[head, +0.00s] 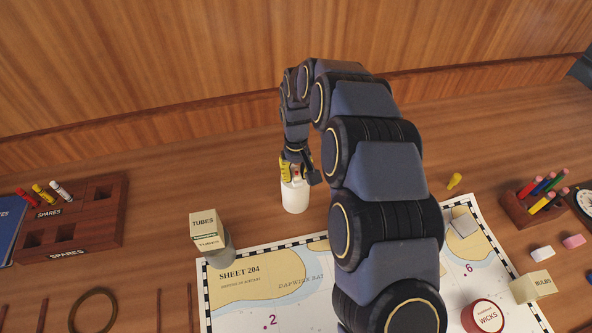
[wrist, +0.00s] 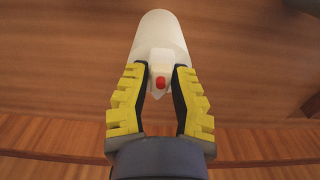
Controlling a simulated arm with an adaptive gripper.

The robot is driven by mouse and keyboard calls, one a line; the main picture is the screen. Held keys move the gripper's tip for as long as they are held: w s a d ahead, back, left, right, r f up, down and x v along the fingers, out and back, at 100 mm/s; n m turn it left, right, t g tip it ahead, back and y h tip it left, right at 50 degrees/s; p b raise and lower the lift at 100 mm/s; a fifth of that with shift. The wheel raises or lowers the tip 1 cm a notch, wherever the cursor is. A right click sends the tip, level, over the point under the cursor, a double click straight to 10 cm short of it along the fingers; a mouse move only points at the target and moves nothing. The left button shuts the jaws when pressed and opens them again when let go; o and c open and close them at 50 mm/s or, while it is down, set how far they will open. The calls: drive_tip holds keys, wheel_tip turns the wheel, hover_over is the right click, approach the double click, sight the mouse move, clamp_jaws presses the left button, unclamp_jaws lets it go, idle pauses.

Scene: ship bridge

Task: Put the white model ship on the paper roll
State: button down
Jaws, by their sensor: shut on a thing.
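The white model ship (wrist: 160,65), with a small red part on it, is between the yellow-padded fingers of my gripper (wrist: 160,82) in the wrist view. My gripper (head: 294,173) is shut on it. The white paper roll (head: 295,200) stands upright on the desk in the head view, directly under my gripper. In the wrist view the roll (wrist: 160,30) shows just beyond the ship. The ship is mostly hidden by the fingers in the head view. Whether it touches the top of the roll I cannot tell.
A chart (head: 262,307) covers the front middle. A TUBES box (head: 204,224) stands at left on a grey object. A wooden SPARES rack (head: 100,235) is farther left. A pen holder (head: 522,212) and a red WICKS tin (head: 485,316) are at right. The desk around the roll is clear.

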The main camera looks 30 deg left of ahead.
sight(296, 171)
drive_tip(key=c, duration=1)
unclamp_jaws()
wheel_tip(296, 171, up, 12)
drive_tip(key=s+d+r+m, duration=0.2)
drive_tip(key=d+r, duration=0.4)
drive_tip(key=d, duration=0.7)
drive_tip(key=s+d+r+m+g, duration=0.1)
drive_tip(key=s+d+m, duration=0.6)
drive_tip(key=s+d, duration=1.4)
drive_tip(key=shift+s+g, duration=0.4)
